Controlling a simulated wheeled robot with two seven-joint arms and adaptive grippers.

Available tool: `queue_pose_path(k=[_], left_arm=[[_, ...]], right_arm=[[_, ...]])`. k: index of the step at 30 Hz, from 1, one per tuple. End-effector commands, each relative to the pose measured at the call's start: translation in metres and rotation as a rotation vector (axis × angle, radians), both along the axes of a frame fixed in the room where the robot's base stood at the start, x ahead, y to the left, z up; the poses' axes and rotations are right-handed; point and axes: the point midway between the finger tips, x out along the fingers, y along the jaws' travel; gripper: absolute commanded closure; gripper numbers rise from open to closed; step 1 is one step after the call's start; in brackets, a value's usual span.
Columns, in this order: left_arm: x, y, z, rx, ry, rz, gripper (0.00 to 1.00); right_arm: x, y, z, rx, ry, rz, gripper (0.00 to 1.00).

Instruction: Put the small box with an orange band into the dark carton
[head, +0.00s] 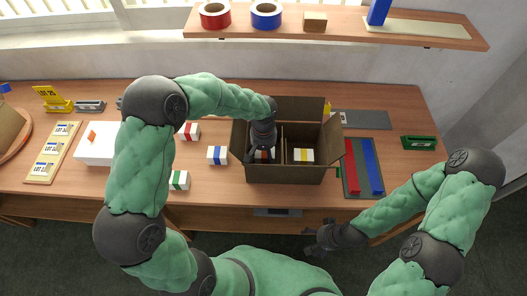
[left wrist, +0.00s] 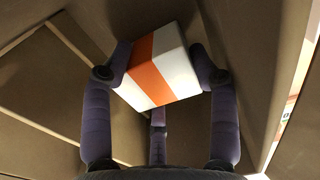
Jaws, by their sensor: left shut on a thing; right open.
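The small white box with an orange band (left wrist: 158,67) is between the fingers of my left gripper (left wrist: 160,75) in the left wrist view, slightly tilted, with brown carton walls around it. In the head view my left gripper (head: 261,150) reaches down into the left compartment of the open dark carton (head: 285,174). The box is mostly hidden there by the gripper and the carton wall. Whether it touches the carton floor cannot be told. My right gripper (head: 318,240) is open and empty in front of the table's edge.
A box with a yellow band (head: 303,155) lies in the carton's right compartment. Boxes with red (head: 188,131), blue (head: 217,155) and green (head: 179,180) bands stand left of the carton. A mat with red and blue strips (head: 362,168) lies right of it.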

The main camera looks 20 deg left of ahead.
Motion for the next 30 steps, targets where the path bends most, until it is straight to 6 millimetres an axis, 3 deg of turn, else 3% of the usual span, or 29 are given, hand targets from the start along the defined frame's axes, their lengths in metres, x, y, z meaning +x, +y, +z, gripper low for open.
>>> queue_pose_path(k=[13,14,16,17,30], left_arm=[[0.0000,0.0001,-0.0049,0.000,0.000,0.001,0.75],[0.0001,0.0001,-0.0048,0.000,0.000,0.001,0.38],[0.0000,0.0001,-0.0048,0.000,0.000,0.001,0.18],[0.0000,0.0001,-0.0048,0.000,0.000,0.001,0.13],[-0.0001,0.0003,-0.0015,0.000,0.000,0.001,0.13]], right_arm=[[0.0001,0.0000,-0.0036,0.000,0.000,0.000,0.13],[0.0001,0.0000,-0.0036,0.000,0.000,0.000,0.13],[0.0001,0.0000,-0.0036,0.000,0.000,0.000,0.13],[0.0001,0.0000,-0.0036,0.000,0.000,0.000,0.13],[0.0001,0.0000,-0.0013,0.000,0.000,0.000,0.13]])
